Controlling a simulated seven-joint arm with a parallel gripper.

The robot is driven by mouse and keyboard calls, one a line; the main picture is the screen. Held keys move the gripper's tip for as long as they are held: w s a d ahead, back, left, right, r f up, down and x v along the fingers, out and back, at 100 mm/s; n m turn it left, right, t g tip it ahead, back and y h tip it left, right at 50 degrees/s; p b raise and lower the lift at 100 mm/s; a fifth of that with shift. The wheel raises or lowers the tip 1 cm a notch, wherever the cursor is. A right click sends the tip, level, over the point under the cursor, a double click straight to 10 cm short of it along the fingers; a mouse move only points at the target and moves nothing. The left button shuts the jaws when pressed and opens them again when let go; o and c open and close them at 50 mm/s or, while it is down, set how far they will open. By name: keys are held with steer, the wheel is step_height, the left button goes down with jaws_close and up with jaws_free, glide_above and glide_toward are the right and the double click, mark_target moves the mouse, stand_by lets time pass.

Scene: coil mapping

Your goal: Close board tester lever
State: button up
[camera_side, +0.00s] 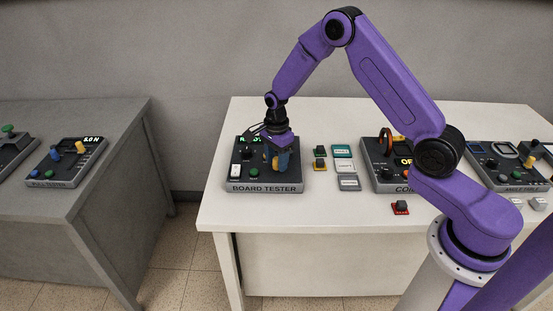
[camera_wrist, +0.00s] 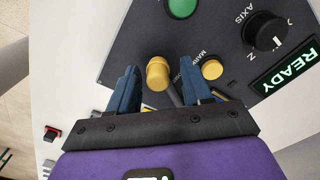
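The board tester (camera_side: 264,188) is a dark grey box at the left end of the white table in the side view. Its panel (camera_wrist: 215,28) fills the upper right of the wrist view, with a lit READY display (camera_wrist: 287,70). A lever with a yellow knob (camera_wrist: 157,73) and grey shaft (camera_wrist: 173,94) shows between my fingers. My gripper (camera_wrist: 160,80) is open, with one blue finger on each side of the lever and visible gaps to the knob. In the side view my gripper (camera_side: 284,161) is low over the tester's right part and hides much of it.
The tester also has a green button (camera_wrist: 182,7), a black AXIS knob (camera_wrist: 265,33) and a round yellow part (camera_wrist: 212,69) close to the right finger. Small boards (camera_side: 320,160) and labelled trays (camera_side: 345,168) lie to its right, before another device (camera_side: 388,178).

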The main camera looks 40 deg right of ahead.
step_height(320, 180, up, 18)
steer(key=shift+f, duration=0.25)
stand_by(0.5)
steer(key=shift+s+a, duration=0.1)
stand_by(0.4)
steer(key=s+a+r+n, duration=0.1)
steer(key=s+a+n, duration=0.3)
steer(key=s+n, duration=0.35)
steer(key=s+a+r+n, duration=0.2)
steer(key=s+a+n, duration=0.2)
steer(key=s+n, duration=0.4)
steer(key=s+d+f+n, duration=0.1)
steer(key=s+n, duration=0.6)
steer(key=s, duration=0.3)
steer(key=s+d+f+n, duration=0.1)
steer(key=s+d+n, duration=0.1)
steer(key=s+n, duration=0.6)
steer(key=s, duration=0.3)
steer(key=shift+d, duration=0.25)
